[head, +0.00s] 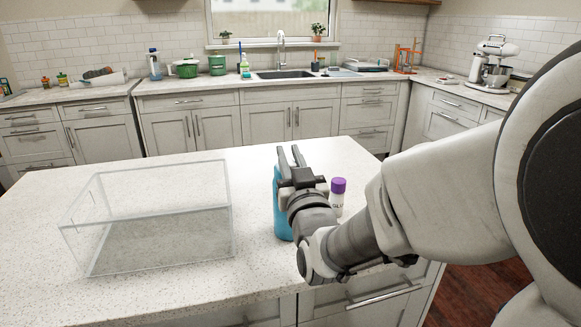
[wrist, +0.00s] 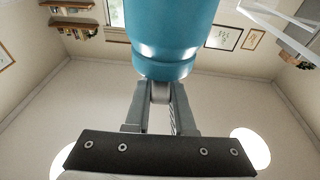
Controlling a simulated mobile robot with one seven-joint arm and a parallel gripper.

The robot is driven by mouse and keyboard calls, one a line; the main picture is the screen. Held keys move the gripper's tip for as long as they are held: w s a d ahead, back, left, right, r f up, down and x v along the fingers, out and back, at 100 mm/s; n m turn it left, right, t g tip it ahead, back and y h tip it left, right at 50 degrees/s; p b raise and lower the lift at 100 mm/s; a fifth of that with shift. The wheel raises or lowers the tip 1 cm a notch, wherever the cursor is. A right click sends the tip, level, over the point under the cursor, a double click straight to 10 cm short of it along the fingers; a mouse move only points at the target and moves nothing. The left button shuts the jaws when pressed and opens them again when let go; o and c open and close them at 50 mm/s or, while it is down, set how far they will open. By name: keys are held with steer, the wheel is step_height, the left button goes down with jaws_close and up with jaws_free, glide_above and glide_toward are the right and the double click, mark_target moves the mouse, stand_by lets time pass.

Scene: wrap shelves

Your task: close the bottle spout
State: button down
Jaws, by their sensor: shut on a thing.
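The blue bottle (head: 281,212) stands on the island counter, partly hidden behind my gripper. In the wrist view the bottle (wrist: 172,30) comes in from the top edge, with its top end towards my fingers. My gripper (head: 290,157) is at the bottle's top in the head view. In the wrist view my gripper (wrist: 160,100) is shut on a small grey piece at the bottle's top, which looks like the spout (wrist: 160,92). The fingertips partly cover it, so I cannot tell its angle.
A clear open box (head: 150,215) stands on the counter (head: 190,285) to the left. A glue stick (head: 338,198) with a purple cap stands close to the right of the bottle, beside my arm. The counter between box and bottle is clear.

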steer(key=shift+s+f+t+b, duration=0.1)
steer(key=shift+f+t+b, duration=0.55)
steer(key=shift+b, duration=2.45)
steer(key=shift+s+r+t+y+b, duration=0.1)
steer(key=shift+r+t+y+b, duration=0.2)
steer(key=shift+r+t+b, duration=0.25)
steer(key=c, duration=0.8)
jaws_free()
steer(key=shift+o, duration=0.2)
steer(key=shift+f, duration=0.1)
steer(key=shift+f, duration=0.1)
